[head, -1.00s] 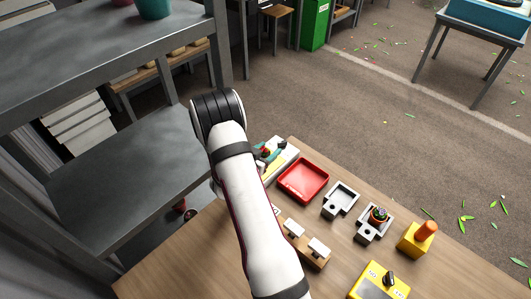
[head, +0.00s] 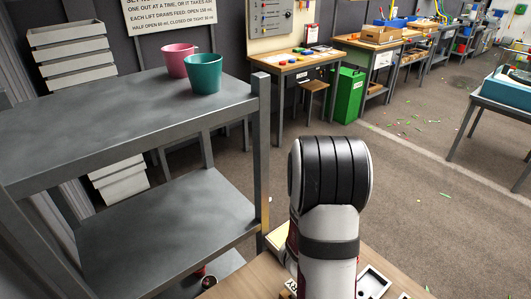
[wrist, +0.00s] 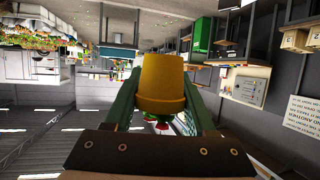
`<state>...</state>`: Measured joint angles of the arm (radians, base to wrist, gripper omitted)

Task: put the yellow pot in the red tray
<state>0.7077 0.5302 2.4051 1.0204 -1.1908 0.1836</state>
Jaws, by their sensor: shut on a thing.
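The yellow pot (wrist: 162,80) fills the middle of the wrist view. My gripper (wrist: 162,92) is shut on it, with one green finger against each side. Small red and green bits show at the pot's lower edge in that picture; I cannot tell clearly what they are. In the head view my arm hides the gripper and the pot. The red tray does not show in either view now.
A grey metal shelf (head: 120,115) stands at left, with a pink pot (head: 179,60) and a teal pot (head: 205,74) on top. A corner of the wooden table (head: 245,284) shows below. A green bin (head: 349,94) stands farther back.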

